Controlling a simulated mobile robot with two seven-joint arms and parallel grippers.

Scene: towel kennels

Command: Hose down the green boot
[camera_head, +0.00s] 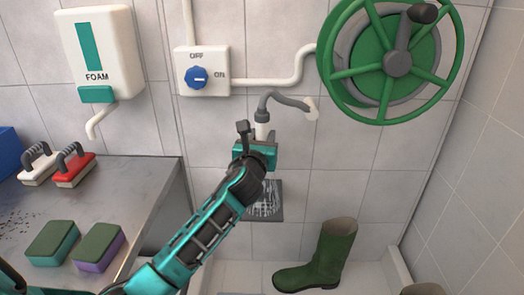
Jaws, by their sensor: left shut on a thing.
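The green boot (328,258) stands upright on the pale floor of the wash bay, its toe to the left. My left gripper (258,142) is shut on the pale handle of a sprayer, in front of the tiled wall. The sprayer's grey neck (283,98) curves to the right and ends in a pale head (311,108), above and a little left of the boot. No water shows. A blue dial (196,77) sits on a white box marked OFF and ON; I cannot tell its setting for sure. My right gripper is not in view.
A green hose reel (340,82) hangs at the upper right. A foam dispenser (100,45) is at the upper left. A metal table (150,190) at the left holds two brushes (73,168) and two sponges (98,247). A dark panel (268,208) is on the wall behind my arm.

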